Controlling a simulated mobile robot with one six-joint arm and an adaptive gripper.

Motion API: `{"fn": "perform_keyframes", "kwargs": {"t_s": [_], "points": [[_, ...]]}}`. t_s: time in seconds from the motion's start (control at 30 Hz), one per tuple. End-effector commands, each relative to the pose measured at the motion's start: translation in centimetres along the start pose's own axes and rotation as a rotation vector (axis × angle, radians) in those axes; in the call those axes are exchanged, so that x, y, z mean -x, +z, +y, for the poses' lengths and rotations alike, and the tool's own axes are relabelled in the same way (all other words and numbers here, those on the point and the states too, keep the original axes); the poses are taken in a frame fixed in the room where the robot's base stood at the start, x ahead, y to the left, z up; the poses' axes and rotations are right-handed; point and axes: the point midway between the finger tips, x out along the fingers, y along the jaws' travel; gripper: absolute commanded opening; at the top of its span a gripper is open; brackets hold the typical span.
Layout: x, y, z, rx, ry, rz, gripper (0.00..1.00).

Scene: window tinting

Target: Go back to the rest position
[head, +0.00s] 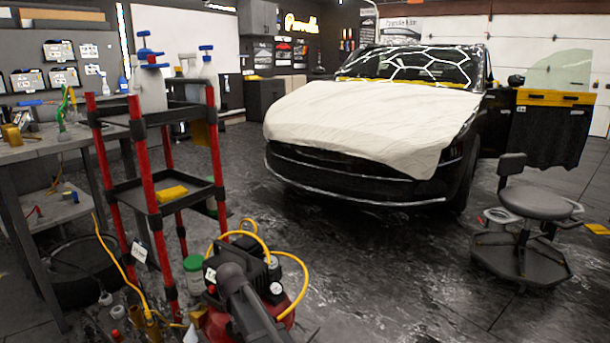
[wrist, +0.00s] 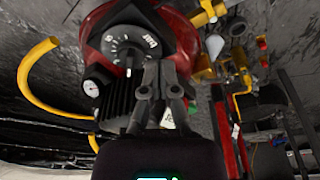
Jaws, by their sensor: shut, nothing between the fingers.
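My gripper (wrist: 160,66) is shut and empty in the wrist view, its fingertips close to a black dial with white markings (wrist: 126,48) on the red air compressor (wrist: 180,35). I cannot tell whether the fingertips touch it. In the head view the compressor (head: 300,305) stands on the floor at the bottom centre. My dark arm reaches in front of it from the bottom edge and hides part of it.
A red and black shelf cart (head: 150,205) stands left of the compressor, with spray bottles on top. A workbench (head: 50,150) is at the far left. A yellow hose (head: 292,258) loops around the compressor. A covered car (head: 375,115) and a stool (head: 535,203) stand beyond open floor.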

Motion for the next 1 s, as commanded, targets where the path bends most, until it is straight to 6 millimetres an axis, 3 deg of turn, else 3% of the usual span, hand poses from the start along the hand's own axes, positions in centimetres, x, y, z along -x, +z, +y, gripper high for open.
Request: {"fn": "perform_keyframes", "kwargs": {"t_s": [0.03, 0.2, 0.5, 0.7, 1.0], "points": [[1.0, 1.5, 2.4, -0.022, 0.006, -0.011, 0.0], [2.8, 5.2, 8.8, -0.083, 0.019, -0.048, 0.0], [6.4, 12.8, 18.1, -0.19, 0.033, -0.112, 0.0], [8.9, 18.4, 22.9, -0.261, 0.035, -0.154, 0.0], [11.7, 25.1, 27.1, -0.343, 0.032, -0.201, 0.0]]}}
